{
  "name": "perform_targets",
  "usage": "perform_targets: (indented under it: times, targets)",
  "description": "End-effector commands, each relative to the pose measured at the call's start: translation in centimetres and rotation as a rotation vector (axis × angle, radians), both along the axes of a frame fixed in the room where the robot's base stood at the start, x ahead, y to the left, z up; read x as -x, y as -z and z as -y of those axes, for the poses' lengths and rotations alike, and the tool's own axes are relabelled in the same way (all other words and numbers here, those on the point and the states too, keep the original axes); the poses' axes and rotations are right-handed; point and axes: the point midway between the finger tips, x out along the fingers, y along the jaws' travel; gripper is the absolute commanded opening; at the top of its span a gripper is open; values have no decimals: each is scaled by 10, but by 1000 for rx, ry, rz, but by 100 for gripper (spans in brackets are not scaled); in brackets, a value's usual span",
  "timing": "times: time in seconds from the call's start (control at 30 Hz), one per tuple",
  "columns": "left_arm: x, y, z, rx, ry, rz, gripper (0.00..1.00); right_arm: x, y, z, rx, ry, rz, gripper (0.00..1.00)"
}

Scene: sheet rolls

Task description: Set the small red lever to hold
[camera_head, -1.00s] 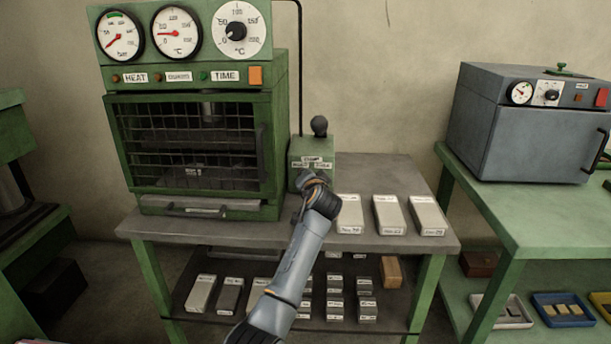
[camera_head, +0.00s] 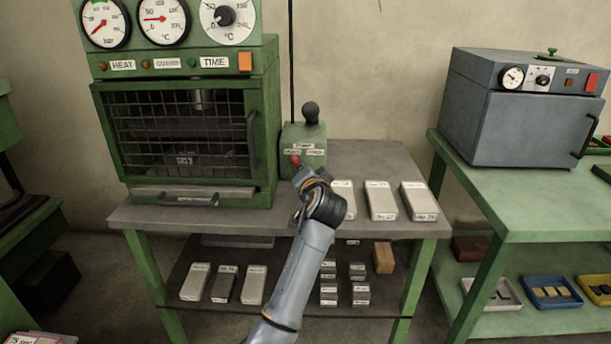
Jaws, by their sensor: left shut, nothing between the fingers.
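The small red lever (camera_head: 295,160) shows as a red knob low on the front of a green control box (camera_head: 291,138), at its left side and under the left of two small labels. The labels are too small to read surely. My left gripper (camera_head: 302,176) is shut and empty, just below and in front of the red knob. Whether it touches the lever I cannot tell. The lever's lower part is hidden behind the gripper. My right gripper is not in view.
A black ball-topped lever (camera_head: 311,113) stands on the green box. A green press oven (camera_head: 265,110) is close on the left. Several pale blocks (camera_head: 381,201) lie to the right on the grey table (camera_head: 370,158). A grey oven (camera_head: 530,130) stands farther right.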

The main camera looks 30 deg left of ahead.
Motion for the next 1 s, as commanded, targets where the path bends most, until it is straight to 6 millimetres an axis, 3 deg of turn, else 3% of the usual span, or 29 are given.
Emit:
perform_targets:
  times: [0.3,1.0]
  targets:
    - [23,-6,22,0,0,0,0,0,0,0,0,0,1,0]
    - [24,-7,22,0,0,0,0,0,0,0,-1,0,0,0]
